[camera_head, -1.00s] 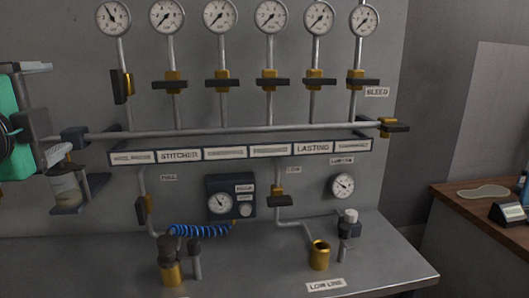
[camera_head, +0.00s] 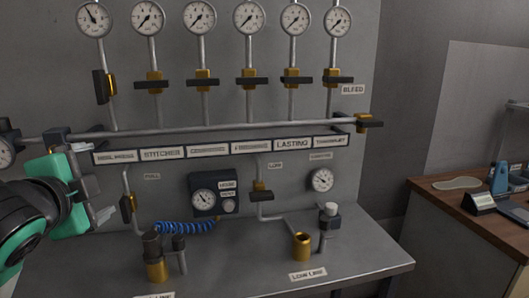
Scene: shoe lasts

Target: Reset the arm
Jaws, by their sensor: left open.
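My left gripper (camera_head: 92,182) comes in at the left edge, with a green and black arm link behind it. Its grey fingers stand apart with nothing seen between them. It is in front of the wall panel, left of the valve (camera_head: 128,208) marked FULL. I cannot tell how far it is from the panel. My right gripper is not in view.
A row of gauges (camera_head: 197,18) with yellow valves hangs above a labelled rail (camera_head: 222,149). A grey bench (camera_head: 225,262) carries a brass cup (camera_head: 302,246) and a blue coiled hose (camera_head: 187,228). A wooden table (camera_head: 445,197) stands at the right.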

